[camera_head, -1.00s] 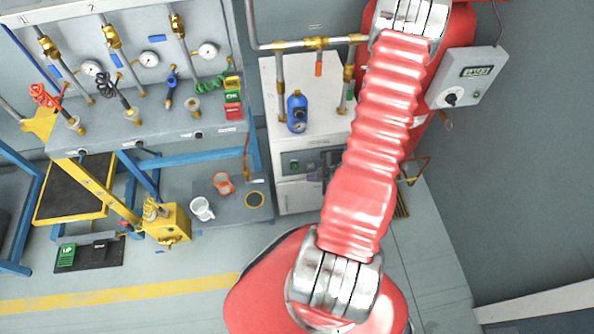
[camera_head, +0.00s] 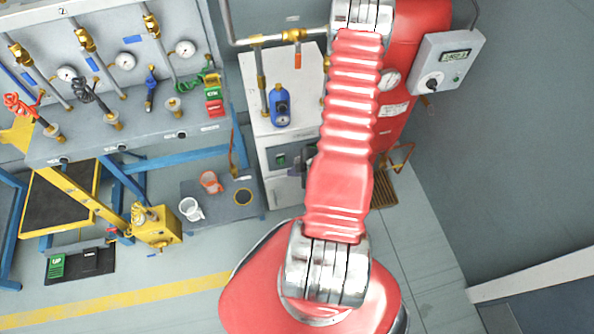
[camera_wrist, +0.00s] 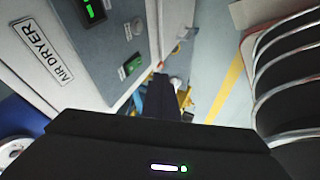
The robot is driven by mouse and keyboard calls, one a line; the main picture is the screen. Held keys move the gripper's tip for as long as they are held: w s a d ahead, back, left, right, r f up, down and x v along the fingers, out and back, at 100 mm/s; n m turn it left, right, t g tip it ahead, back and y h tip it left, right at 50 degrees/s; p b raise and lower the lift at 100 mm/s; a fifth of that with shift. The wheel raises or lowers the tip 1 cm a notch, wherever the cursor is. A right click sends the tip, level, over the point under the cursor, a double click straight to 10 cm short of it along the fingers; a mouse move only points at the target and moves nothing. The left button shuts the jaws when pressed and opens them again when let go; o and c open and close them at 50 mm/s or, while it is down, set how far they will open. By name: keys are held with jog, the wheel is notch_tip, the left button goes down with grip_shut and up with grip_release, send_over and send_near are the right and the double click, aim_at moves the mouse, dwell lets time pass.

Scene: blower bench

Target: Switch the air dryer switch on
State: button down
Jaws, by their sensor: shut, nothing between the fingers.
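The air dryer is a white cabinet (camera_head: 252,90) with a grey control panel on its front. In the wrist view its "AIR DRYER" label (camera_wrist: 42,50) is at the left. A green switch (camera_wrist: 132,65) sits low on the panel; a small green patch also shows on the panel in the head view (camera_head: 281,160). I cannot tell the switch position. My gripper (camera_wrist: 161,82) is shut and empty, its dark fingers just right of the switch in the picture, with no clear contact. In the head view the gripper (camera_head: 309,153) is partly hidden by my red arm.
The panel also has a green-lit display (camera_wrist: 93,10) and a round knob (camera_wrist: 138,27). A red tank (camera_head: 412,70) stands to the right.

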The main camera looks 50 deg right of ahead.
aim_at(280, 164)
jog(key=shift+w+d+f, duration=0.35)
jog(key=shift+w+f, duration=0.35)
jog(key=shift+w, duration=0.3)
jog(key=shift+w+d+f, duration=0.35)
jog(key=shift+w+f, duration=0.4)
jog(key=shift+w, duration=0.2)
jog(key=shift+w+d+f, duration=0.35)
jog(key=shift+w+f, duration=0.35)
jog(key=shift+w, duration=0.3)
jog(key=shift+w+d+f, duration=0.1)
jog(key=shift+w, duration=0.05)
jog(key=shift+r, duration=0.2)
jog(key=shift+r, duration=0.65)
